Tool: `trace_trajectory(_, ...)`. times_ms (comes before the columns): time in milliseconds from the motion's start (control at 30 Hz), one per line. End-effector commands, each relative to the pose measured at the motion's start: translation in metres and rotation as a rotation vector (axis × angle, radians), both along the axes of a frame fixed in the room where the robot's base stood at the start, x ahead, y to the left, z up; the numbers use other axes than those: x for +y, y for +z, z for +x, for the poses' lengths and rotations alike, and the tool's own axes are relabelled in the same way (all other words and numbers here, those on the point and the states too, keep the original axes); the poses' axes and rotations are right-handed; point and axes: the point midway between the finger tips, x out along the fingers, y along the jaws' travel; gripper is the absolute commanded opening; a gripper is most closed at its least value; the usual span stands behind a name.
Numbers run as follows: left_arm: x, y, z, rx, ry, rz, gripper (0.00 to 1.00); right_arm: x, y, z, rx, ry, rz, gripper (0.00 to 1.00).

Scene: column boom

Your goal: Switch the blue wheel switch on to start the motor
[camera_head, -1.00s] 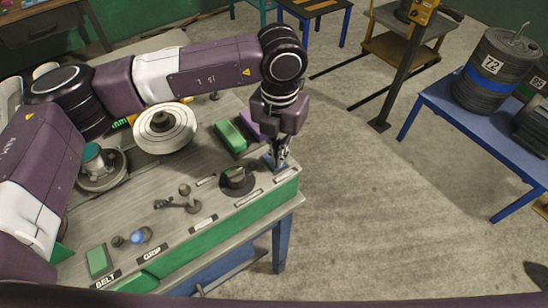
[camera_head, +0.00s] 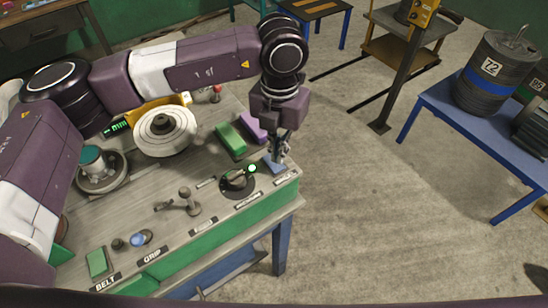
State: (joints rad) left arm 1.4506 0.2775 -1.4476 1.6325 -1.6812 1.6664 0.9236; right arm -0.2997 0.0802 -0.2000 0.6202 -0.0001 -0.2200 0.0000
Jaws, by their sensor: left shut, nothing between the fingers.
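A small blue switch (camera_head: 274,166) sits at the right end of the console (camera_head: 215,243), behind a label too small to read surely. My left gripper (camera_head: 279,154) is shut and empty, pointing down right at the blue switch. Its fingers cover part of the switch, and I cannot tell whether they touch it. A small green light (camera_head: 252,168) glows just left of the switch, beside a black rotary knob (camera_head: 235,181). A pale grey wheel (camera_head: 164,130) stands on the console behind. My right gripper is not in view.
A green block (camera_head: 230,139) and a purple block (camera_head: 253,127) lie close left of my gripper. A lever (camera_head: 187,203) and a round blue button (camera_head: 138,239) are further left. The floor right of the console is clear up to a blue table (camera_head: 455,112).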

Motion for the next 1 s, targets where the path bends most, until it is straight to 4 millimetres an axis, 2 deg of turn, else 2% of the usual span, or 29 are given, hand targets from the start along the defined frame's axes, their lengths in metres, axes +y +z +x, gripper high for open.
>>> trace_trajectory(500, 0.000, 0.042, 0.000, 0.000, 0.000, 0.001, 0.00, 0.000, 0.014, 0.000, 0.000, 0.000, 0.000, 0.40)
trace_trajectory(1000, 0.000, 0.043, 0.000, 0.001, 0.000, 0.001, 0.00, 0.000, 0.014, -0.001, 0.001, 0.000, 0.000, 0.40)
